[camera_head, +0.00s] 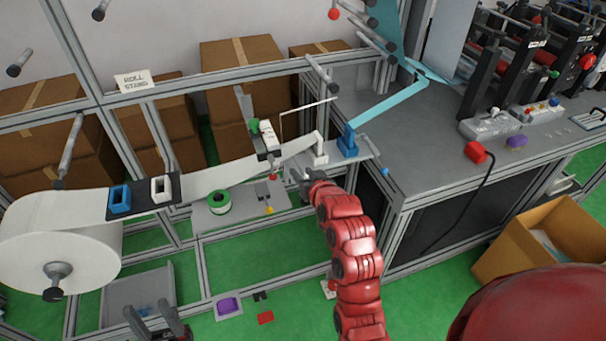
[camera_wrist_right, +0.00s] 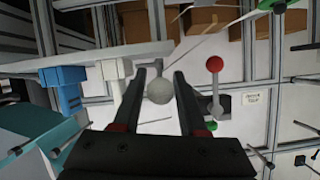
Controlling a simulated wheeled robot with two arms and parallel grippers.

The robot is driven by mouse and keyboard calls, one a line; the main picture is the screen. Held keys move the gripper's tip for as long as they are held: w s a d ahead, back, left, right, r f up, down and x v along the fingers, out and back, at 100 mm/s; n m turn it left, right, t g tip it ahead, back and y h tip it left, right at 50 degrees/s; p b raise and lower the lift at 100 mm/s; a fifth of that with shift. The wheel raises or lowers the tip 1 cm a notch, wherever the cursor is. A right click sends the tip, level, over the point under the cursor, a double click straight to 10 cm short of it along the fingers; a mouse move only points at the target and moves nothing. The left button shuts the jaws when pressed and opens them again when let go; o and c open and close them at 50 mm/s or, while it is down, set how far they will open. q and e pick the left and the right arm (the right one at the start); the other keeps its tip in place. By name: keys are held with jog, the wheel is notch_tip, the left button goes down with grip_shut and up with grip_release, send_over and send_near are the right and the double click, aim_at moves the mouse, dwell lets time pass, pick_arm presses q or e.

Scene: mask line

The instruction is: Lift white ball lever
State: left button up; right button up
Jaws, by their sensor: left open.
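The white ball (camera_wrist_right: 159,91) of the lever is between the fingertips of my right gripper (camera_wrist_right: 159,84) in the right wrist view. The fingers are apart, with the ball nearly filling the gap; I see no clear contact. In the head view my right gripper (camera_head: 299,174) is at the front of the splicing device, and the white ball cannot be made out there. A red ball lever (camera_wrist_right: 215,64) stands to the right of the fingers in the wrist view. My left gripper (camera_head: 157,325) is open and empty, low at the bottom left.
A white web runs from the large roll (camera_head: 55,235) past blue and white clamps (camera_head: 160,188) to a white clamp (camera_head: 320,150) and a blue clamp (camera_head: 348,142). A grey table (camera_head: 430,130) stands at the right. A cardboard box (camera_head: 540,240) stands at the lower right.

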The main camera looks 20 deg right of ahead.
jog(key=shift+o, duration=0.5)
jog(key=shift+s, duration=0.1)
jog(key=shift+s, duration=0.35)
jog(key=p+v, duration=1.4)
jog(key=v, duration=0.2)
jog(key=shift+s+r+p, duration=0.2)
jog(key=shift+p, duration=0.15)
